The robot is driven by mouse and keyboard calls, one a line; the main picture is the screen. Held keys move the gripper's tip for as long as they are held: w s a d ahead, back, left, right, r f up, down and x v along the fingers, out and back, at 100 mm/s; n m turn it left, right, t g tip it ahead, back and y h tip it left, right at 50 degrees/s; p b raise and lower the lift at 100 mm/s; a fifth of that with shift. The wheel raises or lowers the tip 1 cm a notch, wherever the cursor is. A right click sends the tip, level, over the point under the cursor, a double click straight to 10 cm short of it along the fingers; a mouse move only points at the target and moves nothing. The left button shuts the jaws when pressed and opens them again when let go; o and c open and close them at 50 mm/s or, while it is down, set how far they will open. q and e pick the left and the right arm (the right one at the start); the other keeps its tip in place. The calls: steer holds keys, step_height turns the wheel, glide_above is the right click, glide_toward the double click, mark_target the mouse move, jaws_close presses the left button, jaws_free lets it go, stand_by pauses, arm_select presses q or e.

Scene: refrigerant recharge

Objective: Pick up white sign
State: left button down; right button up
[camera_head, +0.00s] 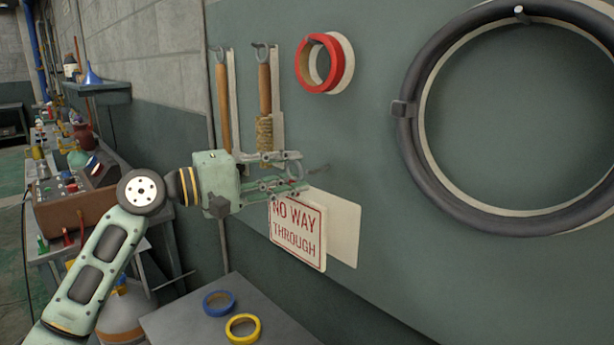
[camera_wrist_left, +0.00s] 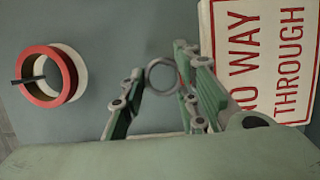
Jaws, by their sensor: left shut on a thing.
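The white sign (camera_head: 297,233), with red "NO WAY THROUGH" lettering and a red border, is at the green wall in the head view. It stands just below my left gripper (camera_head: 297,172), and its upper edge is partly hidden by the fingers. In the left wrist view the sign (camera_wrist_left: 268,60) appears turned sideways at the right. My left gripper also shows in the wrist view (camera_wrist_left: 160,88), with its fingers shut around a grey metal ring (camera_wrist_left: 162,62) at the sign's top. My right gripper is not in view.
A cream sign-shaped patch (camera_head: 345,228) is on the wall behind the sign. A large black hoop (camera_head: 410,130) hangs at right. Blue (camera_head: 219,292) and yellow tape rolls (camera_head: 242,317) lie on the table below.

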arm_select(q)
steer(key=r+v, duration=0.1)
steer(key=v, duration=1.2)
steer(key=shift+r+b, duration=0.2)
steer(key=shift+b, duration=0.25)
steer(key=s+a+b, duration=0.3)
steer(key=s+a, duration=0.3)
steer(key=shift+s+a, duration=0.25)
stand_by(0.6)
steer(key=shift+f, duration=0.1)
